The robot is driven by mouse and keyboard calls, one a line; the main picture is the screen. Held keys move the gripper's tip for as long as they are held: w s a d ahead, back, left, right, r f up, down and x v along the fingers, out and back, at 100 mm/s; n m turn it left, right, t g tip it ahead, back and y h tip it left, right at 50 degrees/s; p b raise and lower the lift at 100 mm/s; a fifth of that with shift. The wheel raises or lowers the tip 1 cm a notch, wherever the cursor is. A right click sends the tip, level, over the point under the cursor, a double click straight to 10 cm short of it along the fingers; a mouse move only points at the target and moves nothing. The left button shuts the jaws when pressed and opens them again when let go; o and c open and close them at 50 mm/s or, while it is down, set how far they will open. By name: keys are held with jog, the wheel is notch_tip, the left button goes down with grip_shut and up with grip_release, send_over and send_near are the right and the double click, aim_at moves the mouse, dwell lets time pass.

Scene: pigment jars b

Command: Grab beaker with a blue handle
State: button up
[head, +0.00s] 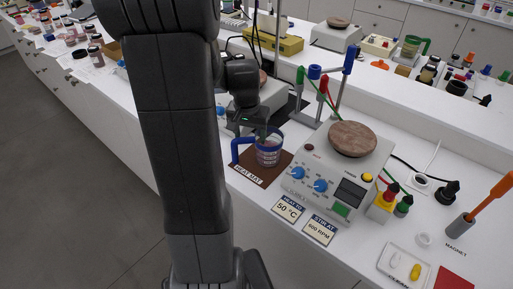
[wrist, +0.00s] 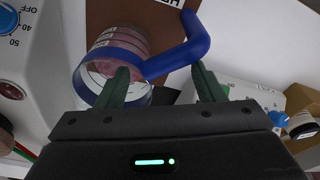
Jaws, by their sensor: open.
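The clear beaker (head: 269,155) with a blue rim and blue handle (head: 237,147) stands on a brown mat (head: 252,175) labelled as a heat mat. In the wrist view the beaker (wrist: 118,48) holds something pinkish and has marking lines. Its blue handle (wrist: 186,50) reaches in between my two green fingers. My gripper (wrist: 163,80) is open, with one finger overlapping the beaker's rim and the other on the far side of the handle. Whether the fingers touch it I cannot tell. In the head view my gripper (head: 256,131) is just above the beaker, partly hidden by my arm.
A hotplate stirrer (head: 325,180) with a round brown top (head: 352,139) stands right of the beaker. Red, green and blue rods stand in a holder behind. A green-handled beaker (head: 409,49) is on the back shelf. In the wrist view a cardboard box (wrist: 299,98) is at right.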

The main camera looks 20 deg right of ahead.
jog(key=shift+w+d+f, duration=0.1)
jog(key=shift+f, duration=0.65)
jog(key=shift+w+d+f, duration=0.1)
jog(key=shift+f, duration=0.6)
jog(key=shift+s, duration=0.1)
grip_shut()
